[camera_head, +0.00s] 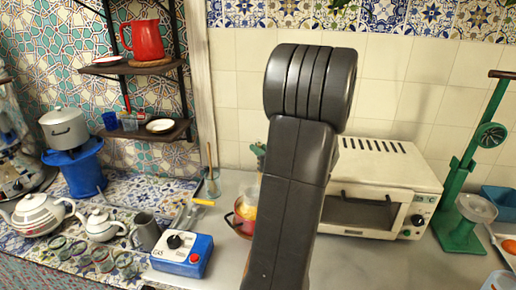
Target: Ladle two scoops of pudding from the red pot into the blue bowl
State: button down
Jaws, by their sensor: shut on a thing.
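My dark arm link (285,200) stands upright across the middle of the view and hides much of the counter behind it. My gripper does not show, nor does anything it holds. A red-orange pot (238,226) sits on the counter just left of my arm, partly hidden by it. Something yellow and pinkish (247,211) shows at the pot; I cannot tell whether it is pudding. A pale blue rim (497,281) is cut off at the lower right corner; I cannot tell whether it is the blue bowl. No ladle is identifiable.
A blue gas burner box (182,255) stands left of the pot. A white toaster oven (378,190) is behind and right of my arm. A green stand (463,210) and a blue container (499,203) are farther right. Teapots (37,213) and glasses crowd the left. Counter before the oven is clear.

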aim_at(259, 174)
jog(key=shift+f+b, duration=3.65)
jog(key=shift+f, duration=1.05)
jog(key=shift+r, duration=0.1)
jog(key=shift+r+p, duration=4.15)
jog(key=shift+r, duration=1.35)
